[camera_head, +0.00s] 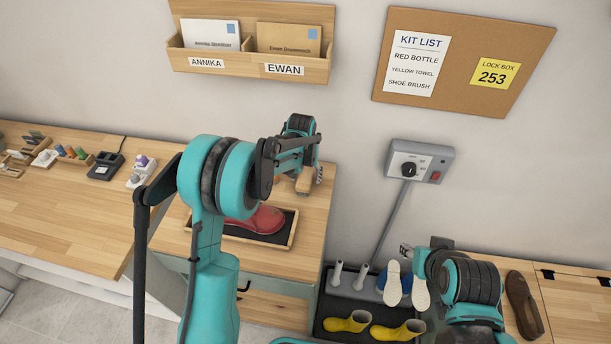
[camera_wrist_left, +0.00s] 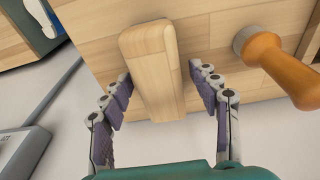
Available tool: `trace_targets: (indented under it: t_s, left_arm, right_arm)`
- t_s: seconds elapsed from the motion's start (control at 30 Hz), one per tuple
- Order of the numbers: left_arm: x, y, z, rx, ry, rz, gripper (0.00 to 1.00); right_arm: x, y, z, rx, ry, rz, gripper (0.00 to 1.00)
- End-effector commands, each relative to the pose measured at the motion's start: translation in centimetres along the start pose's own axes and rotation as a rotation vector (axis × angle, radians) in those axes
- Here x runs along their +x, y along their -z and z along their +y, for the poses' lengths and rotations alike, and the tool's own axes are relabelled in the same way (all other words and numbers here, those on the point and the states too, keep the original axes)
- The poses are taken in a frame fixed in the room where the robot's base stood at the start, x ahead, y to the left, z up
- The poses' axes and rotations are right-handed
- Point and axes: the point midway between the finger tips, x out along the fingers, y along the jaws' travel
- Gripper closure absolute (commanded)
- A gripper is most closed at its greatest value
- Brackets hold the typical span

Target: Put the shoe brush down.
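The shoe brush, a pale wooden block (camera_wrist_left: 155,75), lies between the fingers of my left gripper (camera_wrist_left: 160,80) in the left wrist view. The fingers are spread on both sides of it, with a small gap at the right finger. In the head view the left gripper (camera_head: 301,160) is low over the back right of the wooden table (camera_head: 308,225), and the brush (camera_head: 305,182) shows partly beneath it. The brush's underside is hidden. My right gripper (camera_head: 405,251) is small and partly hidden beside the white-soled shoes; its finger opening is unclear.
A red shoe (camera_head: 265,219) lies in a dark tray (camera_head: 288,237) in front of the brush. An orange-brown wooden handle (camera_wrist_left: 275,65) is close right of the brush. Yellow boots (camera_head: 347,322) and white-soled shoes (camera_head: 393,284) are on a dark rack to the right.

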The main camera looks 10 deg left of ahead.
Motion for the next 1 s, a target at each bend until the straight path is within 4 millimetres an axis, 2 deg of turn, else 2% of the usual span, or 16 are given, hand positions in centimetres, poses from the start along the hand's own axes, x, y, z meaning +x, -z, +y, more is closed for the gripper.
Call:
trace_targets:
  t_s: [0.17,0.27,0.7,0.9,1.0]
  left_arm:
    - [-0.3,0.0,0.0,0.0,0.0,0.0,0.39]
    - [-1.2,0.1,0.0,0.0,0.0,0.0,0.39]
    - [-10.3,0.1,0.0,0.0,0.0,0.0,0.39]
    - [-12.3,0.0,0.0,0.0,0.0,0.002,0.39]
    - [-13.7,-0.8,-0.2,0.0,-0.001,0.016,0.39]
  right_arm:
    - [-0.2,0.1,0.0,0.0,0.0,0.0,0.6]
    - [-0.5,0.3,0.0,0.0,0.0,0.0,0.6]
    - [-2.0,1.4,0.0,0.0,0.0,0.0,0.6]
    - [-2.2,1.6,0.0,0.0,0.0,0.0,0.6]
    - [-2.2,1.6,0.0,0.0,0.0,0.0,0.6]
